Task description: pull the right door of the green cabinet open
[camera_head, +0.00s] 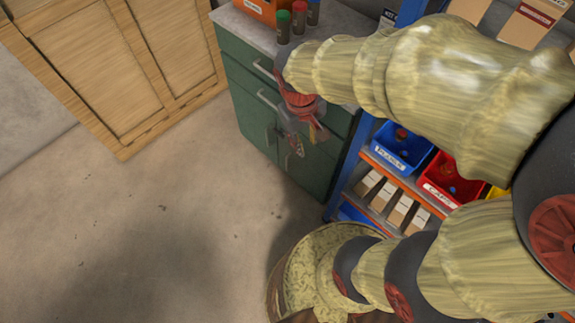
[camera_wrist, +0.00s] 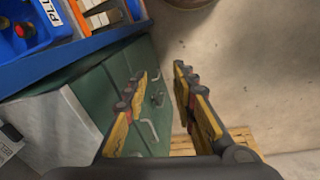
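The green cabinet (camera_head: 240,82) stands at the back, with drawers above and doors below. Its right door (camera_head: 317,168) is partly hidden behind my gripper (camera_head: 311,139) and looks shut. In the wrist view the green cabinet front (camera_wrist: 92,88) lies on the left, with a silver drawer handle (camera_wrist: 149,130) and a smaller handle (camera_wrist: 158,98) near my fingers. My gripper (camera_wrist: 160,72) is open and empty, with one finger overlapping the cabinet front and the other over the floor. I cannot tell whether a finger touches the door.
A blue-framed shelf (camera_head: 350,160) with a blue bin (camera_head: 402,158) and a red bin (camera_head: 440,188) stands right beside the cabinet. A round drum (camera_head: 290,275) stands in front. A wooden cabinet (camera_head: 100,70) is at left. The floor (camera_head: 150,220) before the green cabinet is clear.

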